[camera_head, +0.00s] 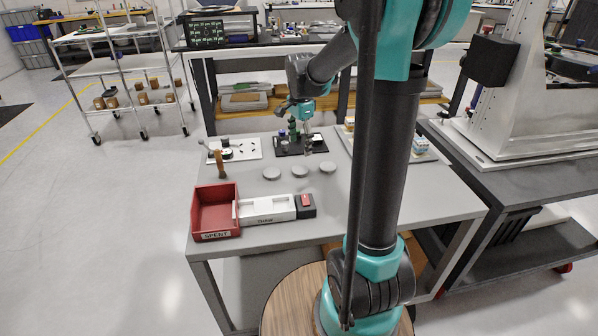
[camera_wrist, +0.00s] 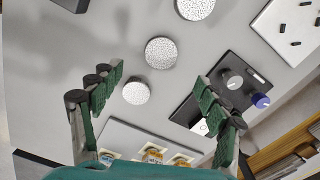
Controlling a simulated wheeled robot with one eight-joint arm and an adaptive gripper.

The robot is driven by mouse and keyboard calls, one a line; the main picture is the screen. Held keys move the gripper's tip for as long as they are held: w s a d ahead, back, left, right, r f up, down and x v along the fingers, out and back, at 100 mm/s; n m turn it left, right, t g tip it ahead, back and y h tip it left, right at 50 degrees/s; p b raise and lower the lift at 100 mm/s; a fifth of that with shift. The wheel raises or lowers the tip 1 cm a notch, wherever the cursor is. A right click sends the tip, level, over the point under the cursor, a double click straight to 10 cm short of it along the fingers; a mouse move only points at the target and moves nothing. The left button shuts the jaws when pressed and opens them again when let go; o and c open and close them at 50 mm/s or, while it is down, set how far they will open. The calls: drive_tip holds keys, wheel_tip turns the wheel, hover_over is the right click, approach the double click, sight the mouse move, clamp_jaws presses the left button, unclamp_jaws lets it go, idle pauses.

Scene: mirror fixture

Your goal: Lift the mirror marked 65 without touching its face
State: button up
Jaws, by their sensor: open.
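No mark 65 is readable in either view, and I cannot tell which thing is that mirror. My gripper (camera_head: 303,125) is over the back of the grey table, at the black fixture board (camera_head: 286,151). In the wrist view its green-padded fingers (camera_wrist: 160,78) are spread wide with nothing held between them. The black board (camera_wrist: 235,72) shows at the right there, with a pale knob, a blue-topped post and a small bright piece partly hidden by the right finger. Three round speckled grey discs (camera_wrist: 161,53) lie on the table, apart from the fingers.
A red bin (camera_head: 215,222) labelled SPENT, a white tray (camera_head: 266,217) and a dark box with a red top (camera_head: 306,207) stand along the front left. A white board (camera_head: 240,152) with small dark pegs is at the back left. The middle front is clear.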

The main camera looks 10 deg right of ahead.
sight(300, 169)
wheel_tip(300, 169, down, 10)
drive_tip(key=shift+w+d+r, duration=0.1)
drive_tip(key=shift+w+r, duration=0.05)
idle(0.4)
drive_tip(key=c, duration=1.3)
drive_tip(key=shift+r, duration=0.1)
